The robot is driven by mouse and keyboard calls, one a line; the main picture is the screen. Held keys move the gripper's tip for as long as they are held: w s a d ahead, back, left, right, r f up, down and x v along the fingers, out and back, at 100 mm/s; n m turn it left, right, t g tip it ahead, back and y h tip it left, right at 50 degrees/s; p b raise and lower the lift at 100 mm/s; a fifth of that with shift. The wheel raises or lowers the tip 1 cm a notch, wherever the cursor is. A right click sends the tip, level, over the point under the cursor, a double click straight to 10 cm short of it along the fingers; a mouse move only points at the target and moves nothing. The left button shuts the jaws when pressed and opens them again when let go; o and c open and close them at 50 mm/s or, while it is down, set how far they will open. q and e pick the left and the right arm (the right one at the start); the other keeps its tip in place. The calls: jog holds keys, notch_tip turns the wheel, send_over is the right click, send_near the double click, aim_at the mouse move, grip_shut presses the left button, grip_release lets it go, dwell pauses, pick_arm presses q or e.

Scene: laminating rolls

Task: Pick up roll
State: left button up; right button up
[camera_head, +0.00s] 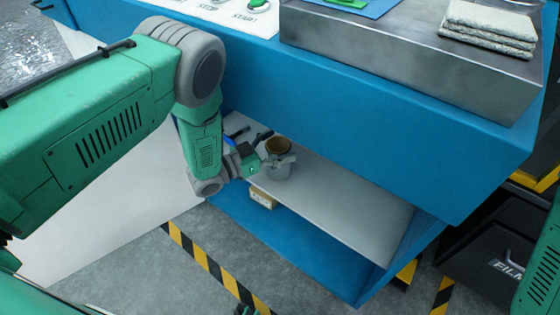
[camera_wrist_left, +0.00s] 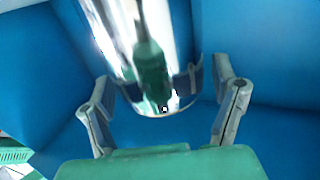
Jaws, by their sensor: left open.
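A shiny silver roll (camera_head: 279,169) with a brown hollow core stands upright on the white shelf (camera_head: 345,195) under the blue bench. My left gripper (camera_head: 268,155) is open at the roll, reaching in from the left. In the left wrist view the roll (camera_wrist_left: 140,35) fills the space between the two spread fingers of the left gripper (camera_wrist_left: 165,82). The fingers lie on either side of it; whether they touch it I cannot tell. My right gripper is not in view.
The blue bench edge (camera_head: 370,115) overhangs the shelf. A small pale box (camera_head: 262,198) sits below the shelf. Black-and-yellow floor tape (camera_head: 215,268) runs in front.

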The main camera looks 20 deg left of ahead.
pick_arm(q)
jog(key=shift+a, duration=0.35)
jog(key=c, duration=0.5)
jog(key=shift+d, duration=0.15)
jog(key=c, duration=1.2)
jog(key=shift+d+r, duration=0.1)
jog(key=shift+d, duration=0.15)
notch_tip(320, 180, up, 10)
jog(key=p, duration=0.4)
jog(key=shift+a, duration=0.1)
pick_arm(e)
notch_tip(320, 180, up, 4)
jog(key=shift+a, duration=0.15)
